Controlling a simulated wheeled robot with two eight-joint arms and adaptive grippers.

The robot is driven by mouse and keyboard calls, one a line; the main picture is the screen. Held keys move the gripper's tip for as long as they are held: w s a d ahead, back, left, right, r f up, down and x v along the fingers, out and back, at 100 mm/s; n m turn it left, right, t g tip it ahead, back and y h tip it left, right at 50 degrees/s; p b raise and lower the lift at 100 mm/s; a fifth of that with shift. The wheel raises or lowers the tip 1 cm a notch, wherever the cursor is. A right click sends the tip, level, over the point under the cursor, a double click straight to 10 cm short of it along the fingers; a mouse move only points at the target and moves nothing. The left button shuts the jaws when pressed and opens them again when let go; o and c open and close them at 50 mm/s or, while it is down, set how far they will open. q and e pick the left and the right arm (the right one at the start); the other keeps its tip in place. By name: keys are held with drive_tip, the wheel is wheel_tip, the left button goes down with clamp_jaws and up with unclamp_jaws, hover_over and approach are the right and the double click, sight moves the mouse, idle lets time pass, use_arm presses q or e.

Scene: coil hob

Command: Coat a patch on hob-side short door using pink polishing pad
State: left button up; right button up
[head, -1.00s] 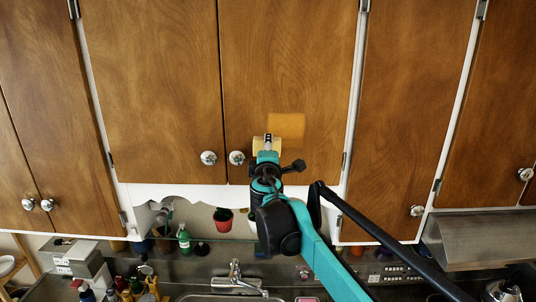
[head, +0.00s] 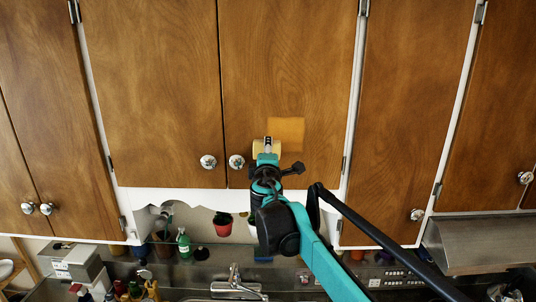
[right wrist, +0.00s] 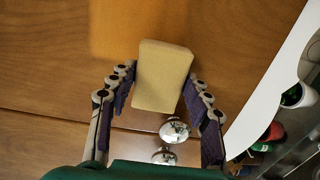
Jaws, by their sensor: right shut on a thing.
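The hob-side short door (head: 290,70) is the right-hand one of the middle pair of wooden doors. An orange patch (head: 288,131) shows on its lower part and also in the right wrist view (right wrist: 125,30). My right gripper (head: 268,150) is shut on a pale yellow block (right wrist: 163,78), its fingers on either side. The block looks cream-yellow, not pink. It is at the patch's lower left, close to the door; I cannot tell whether it touches. My left gripper is out of view.
Round knobs (head: 236,161) and (head: 208,161) are close left of the block. A white scalloped board (head: 180,200) runs below the doors. Below are a sink tap (head: 235,284), a green bottle (head: 183,242) and a red pot (head: 222,222). A range hood (head: 475,240) is at right.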

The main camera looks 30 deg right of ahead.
sight(306, 146)
drive_tip(key=shift+w+d, duration=0.3)
drive_tip(key=shift+w, duration=0.25)
drive_tip(key=shift+s+d, duration=0.1)
drive_tip(key=shift+s+d, duration=0.8)
drive_tip(key=shift+d, duration=0.55)
drive_tip(key=shift+s+d, duration=0.8)
drive_tip(key=shift+d, duration=0.5)
drive_tip(key=shift+s+d, duration=0.8)
drive_tip(key=shift+d, duration=0.55)
drive_tip(key=shift+s+d, duration=0.55)
drive_tip(key=shift+d, duration=0.3)
drive_tip(key=shift+w+a, duration=1.05)
drive_tip(key=shift+a, duration=0.6)
drive_tip(key=shift+w+a, duration=1)
drive_tip(key=shift+a, duration=0.7)
drive_tip(key=shift+w+a, duration=1.05)
drive_tip(key=shift+a, duration=0.6)
drive_tip(key=shift+s, duration=0.1)
